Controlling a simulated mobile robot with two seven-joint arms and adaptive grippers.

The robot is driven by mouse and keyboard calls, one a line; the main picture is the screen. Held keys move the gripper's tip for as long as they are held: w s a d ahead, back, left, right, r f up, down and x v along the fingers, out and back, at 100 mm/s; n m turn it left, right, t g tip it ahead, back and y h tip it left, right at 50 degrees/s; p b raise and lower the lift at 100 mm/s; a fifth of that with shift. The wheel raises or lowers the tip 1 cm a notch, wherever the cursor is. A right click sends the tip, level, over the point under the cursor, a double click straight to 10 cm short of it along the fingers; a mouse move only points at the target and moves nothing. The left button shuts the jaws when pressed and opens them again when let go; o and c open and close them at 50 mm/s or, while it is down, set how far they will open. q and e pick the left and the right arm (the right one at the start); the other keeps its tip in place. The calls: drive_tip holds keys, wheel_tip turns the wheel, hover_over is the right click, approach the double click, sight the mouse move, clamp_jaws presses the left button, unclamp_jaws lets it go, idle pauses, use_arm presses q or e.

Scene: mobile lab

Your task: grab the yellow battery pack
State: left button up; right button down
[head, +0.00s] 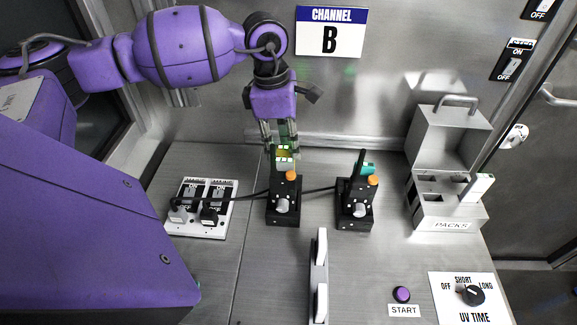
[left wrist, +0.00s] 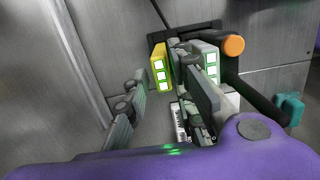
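The yellow battery pack (left wrist: 158,62) shows three lit squares and stands in the left black charger (head: 284,205). In the head view the pack (head: 285,152) is partly hidden by my fingers. My left gripper (head: 283,147) reaches down over the charger's far end. In the left wrist view the gripper (left wrist: 160,78) is open, with one finger to the left of the yellow pack and one to its right. A gap shows on the left side; contact on the right is unclear. A pale grey-green pack (left wrist: 209,58) lies just right of the right finger. My right gripper is out of view.
A second black charger (head: 356,205) with a teal pack (head: 368,169) stands to the right. A switched power strip (head: 198,222) is at left, its cables running to the chargers. A grey packs holder (head: 447,205) stands at right. A white-and-grey upright piece (head: 319,275) stands in front.

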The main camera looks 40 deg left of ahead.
use_arm(q)
drive_tip(key=f, duration=0.4)
drive_tip(key=shift+d+f+p, duration=0.3)
drive_tip(key=shift+f+p, duration=0.05)
drive_tip(key=shift+f, duration=0.05)
clamp_jaws()
